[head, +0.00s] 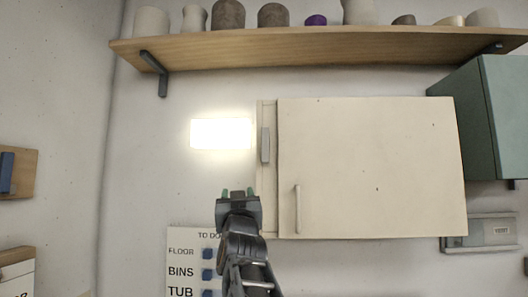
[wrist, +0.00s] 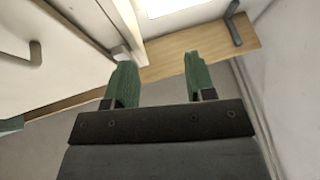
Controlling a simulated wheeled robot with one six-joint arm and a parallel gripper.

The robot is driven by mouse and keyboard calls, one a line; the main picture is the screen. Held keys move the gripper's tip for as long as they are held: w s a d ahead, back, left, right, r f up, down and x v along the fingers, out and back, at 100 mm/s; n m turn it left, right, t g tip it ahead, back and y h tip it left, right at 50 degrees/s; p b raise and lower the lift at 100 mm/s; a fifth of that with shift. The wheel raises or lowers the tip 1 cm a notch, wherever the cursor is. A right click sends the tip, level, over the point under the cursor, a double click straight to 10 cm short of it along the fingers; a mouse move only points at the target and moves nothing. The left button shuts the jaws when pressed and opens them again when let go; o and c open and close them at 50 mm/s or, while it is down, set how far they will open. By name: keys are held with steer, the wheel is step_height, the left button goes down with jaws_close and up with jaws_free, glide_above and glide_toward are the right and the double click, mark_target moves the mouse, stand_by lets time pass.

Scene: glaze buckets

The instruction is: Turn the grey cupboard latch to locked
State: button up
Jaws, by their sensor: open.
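The grey latch (head: 265,145) is a small upright bar on the narrow left strip of the cream cupboard (head: 370,165). Its long side runs vertically. My gripper (head: 238,193) is open and empty, below and a little left of the latch in the head view, apart from it in the picture. In the wrist view, the two green fingers of my gripper (wrist: 160,70) stand wide apart. A pale grey block (wrist: 121,54), seemingly the latch, shows just beyond the left finger, partly hidden by it. I cannot tell whether they touch.
The cupboard door is shut, with a bar handle (head: 297,209) at its lower left. A wooden shelf (head: 300,50) with several pots runs above. A green cabinet (head: 475,115) is at the right. A bright panel (head: 221,133) and bare wall lie left of the latch.

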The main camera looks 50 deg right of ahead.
mark_target(265, 138)
steer(key=s+d+r+m+g+h, duration=0.2)
steer(key=s+d+r+m+h, duration=0.25)
steer(key=r+h, duration=0.25)
steer(key=shift+n, duration=0.45)
steer(key=p+x, duration=0.2)
steer(key=x, duration=0.2)
steer(key=p+x, duration=0.3)
steer(key=x, duration=0.1)
steer(key=p+x, duration=0.3)
steer(key=x, duration=0.1)
steer(key=shift+w+a+r, duration=0.1)
steer(key=shift+a+r, duration=0.1)
steer(key=shift+a, duration=0.05)
steer(key=shift+c, duration=0.2)
